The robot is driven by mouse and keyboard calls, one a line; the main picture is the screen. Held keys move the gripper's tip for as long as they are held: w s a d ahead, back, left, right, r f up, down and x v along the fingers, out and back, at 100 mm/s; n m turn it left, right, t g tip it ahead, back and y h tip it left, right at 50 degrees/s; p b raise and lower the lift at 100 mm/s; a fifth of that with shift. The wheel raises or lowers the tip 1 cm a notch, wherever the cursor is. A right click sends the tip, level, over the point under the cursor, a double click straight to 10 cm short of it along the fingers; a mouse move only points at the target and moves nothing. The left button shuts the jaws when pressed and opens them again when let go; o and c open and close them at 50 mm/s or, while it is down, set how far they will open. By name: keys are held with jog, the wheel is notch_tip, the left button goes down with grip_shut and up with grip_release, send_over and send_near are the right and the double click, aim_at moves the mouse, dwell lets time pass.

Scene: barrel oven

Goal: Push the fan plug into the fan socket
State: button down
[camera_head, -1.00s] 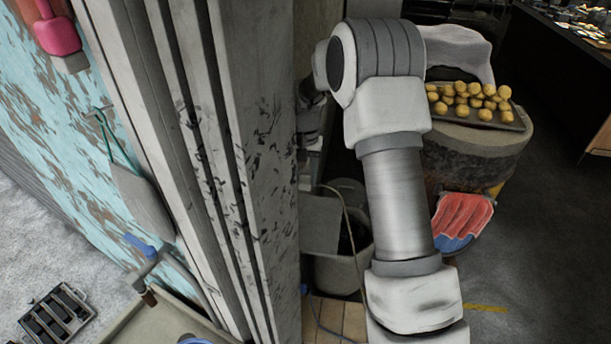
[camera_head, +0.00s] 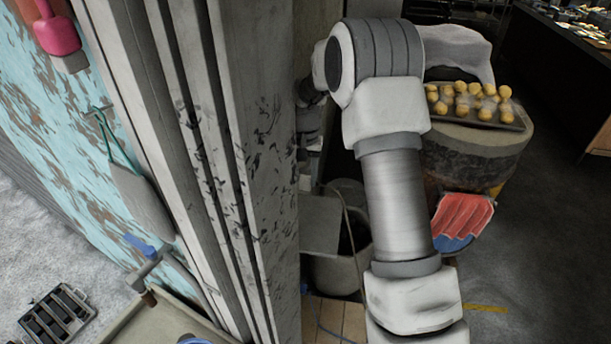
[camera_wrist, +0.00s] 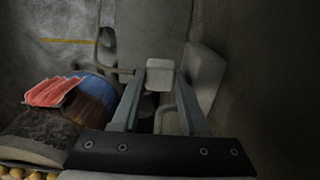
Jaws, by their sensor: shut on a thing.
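In the wrist view, a small pale block, which looks like the fan plug (camera_wrist: 160,74), sits between the fingertips of my gripper (camera_wrist: 158,82). The gripper is shut on it. A larger pale box (camera_wrist: 204,76) stands just to the right of the fingers. I cannot make out the fan socket with certainty in the dark wrist view, nor whether the plug touches anything. In the head view my gripper and the plug are hidden behind the pillar and my arm.
A scuffed grey pillar (camera_head: 265,190) stands close left of my arm. A barrel oven (camera_head: 470,155) carries a tray of dough balls (camera_head: 515,124), with a red and blue cloth (camera_head: 462,218) on its side. A grey bin (camera_head: 335,272) stands below. Dark floor at right is clear.

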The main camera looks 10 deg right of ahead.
aim_at(305, 179)
jog(key=shift+w+a+r, duration=0.15)
jog(key=shift+w+a, duration=0.1)
jog(key=shift+a, duration=0.35)
jog(key=shift+w+a+r, duration=0.1)
jog(key=shift+w+a, duration=0.1)
jog(key=shift+a, duration=0.4)
dwell(0.3)
jog(key=shift+c, duration=1.8)
grip_release()
jog(key=r+p, duration=0.1)
jog(key=r, duration=0.1)
jog(key=r+p, duration=0.2)
jog(key=r, duration=0.1)
jog(key=d+r+p, duration=0.1)
jog(key=r+p, duration=0.1)
jog(key=shift+s+r, duration=0.15)
jog(key=shift+s, duration=0.05)
jog(key=shift+d+r, duration=0.3)
jog(key=shift+d, duration=0.05)
jog(key=shift+s+d+f, duration=0.1)
jog(key=shift+s+d, duration=0.05)
jog(key=shift+s+d, duration=0.1)
jog(key=shift+d, duration=0.05)
